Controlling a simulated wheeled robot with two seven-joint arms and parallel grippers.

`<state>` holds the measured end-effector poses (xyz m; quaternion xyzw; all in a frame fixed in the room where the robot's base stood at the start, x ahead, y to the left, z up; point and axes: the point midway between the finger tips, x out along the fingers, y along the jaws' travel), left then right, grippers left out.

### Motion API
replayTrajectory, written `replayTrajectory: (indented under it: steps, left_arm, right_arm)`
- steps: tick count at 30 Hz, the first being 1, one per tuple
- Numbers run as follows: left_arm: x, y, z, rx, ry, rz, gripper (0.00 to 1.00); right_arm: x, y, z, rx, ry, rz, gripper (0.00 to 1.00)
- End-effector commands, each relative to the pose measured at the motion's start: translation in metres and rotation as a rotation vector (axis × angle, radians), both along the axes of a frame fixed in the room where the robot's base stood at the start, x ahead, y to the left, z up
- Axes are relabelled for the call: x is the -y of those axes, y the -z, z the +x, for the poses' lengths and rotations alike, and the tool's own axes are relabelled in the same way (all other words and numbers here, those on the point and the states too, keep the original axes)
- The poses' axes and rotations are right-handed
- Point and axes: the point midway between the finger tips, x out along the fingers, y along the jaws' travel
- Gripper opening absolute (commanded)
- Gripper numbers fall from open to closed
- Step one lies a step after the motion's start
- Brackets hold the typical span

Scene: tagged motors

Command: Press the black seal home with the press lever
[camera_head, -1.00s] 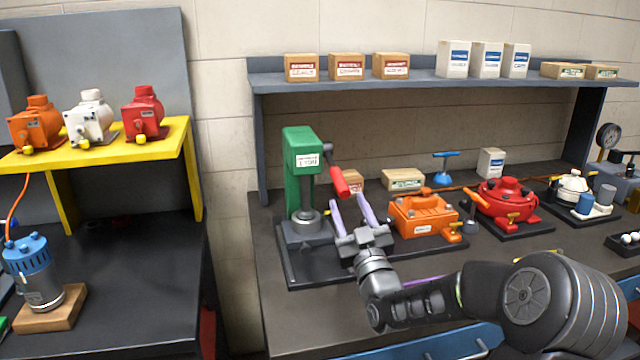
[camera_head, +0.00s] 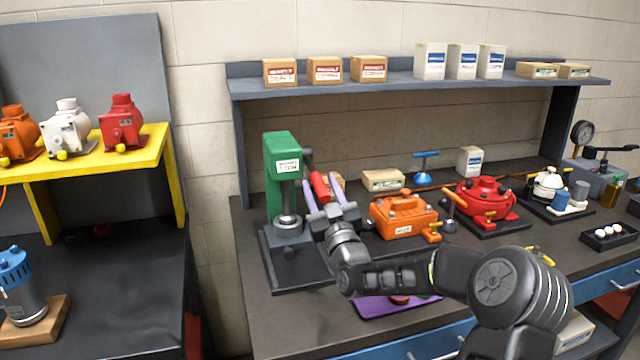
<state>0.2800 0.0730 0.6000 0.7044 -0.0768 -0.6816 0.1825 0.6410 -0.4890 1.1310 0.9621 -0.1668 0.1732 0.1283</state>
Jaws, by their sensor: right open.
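The green press (camera_head: 281,156) stands on a dark base plate at the left of the right-hand bench. Its lever slopes down to the right and ends in a red grip (camera_head: 319,186). A grey ram sits above a round grey fixture (camera_head: 288,228) on the press base. I cannot make out the black seal there. My right gripper (camera_head: 322,184) is open, its two pale purple fingers pointing up on either side of the red grip in this view. I cannot tell whether they touch it. My left gripper is not in view.
An orange motor (camera_head: 404,216) and a red motor (camera_head: 484,203) stand right of the press. A purple mat (camera_head: 390,306) lies near the bench front, partly behind my arm. A shelf (camera_head: 420,84) with boxes runs above. A yellow stand (camera_head: 100,158) holds motors at left.

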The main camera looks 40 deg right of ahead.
Motion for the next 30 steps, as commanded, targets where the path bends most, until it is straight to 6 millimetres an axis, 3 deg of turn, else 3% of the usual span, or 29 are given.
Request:
replayTrajectory:
  steps: [9,26,30]
  left_arm:
    - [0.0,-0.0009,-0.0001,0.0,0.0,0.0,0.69]
    - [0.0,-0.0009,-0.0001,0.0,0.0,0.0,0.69]
    - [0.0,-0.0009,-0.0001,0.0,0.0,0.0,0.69]
  right_arm:
    - [0.001,-0.0012,0.0039,0.0,0.0,-0.001,0.46]
    - [0.001,-0.0011,0.0036,0.0,0.0,0.0,0.01]
    - [0.0011,-0.0011,0.0036,0.0,0.0,0.0,0.0]
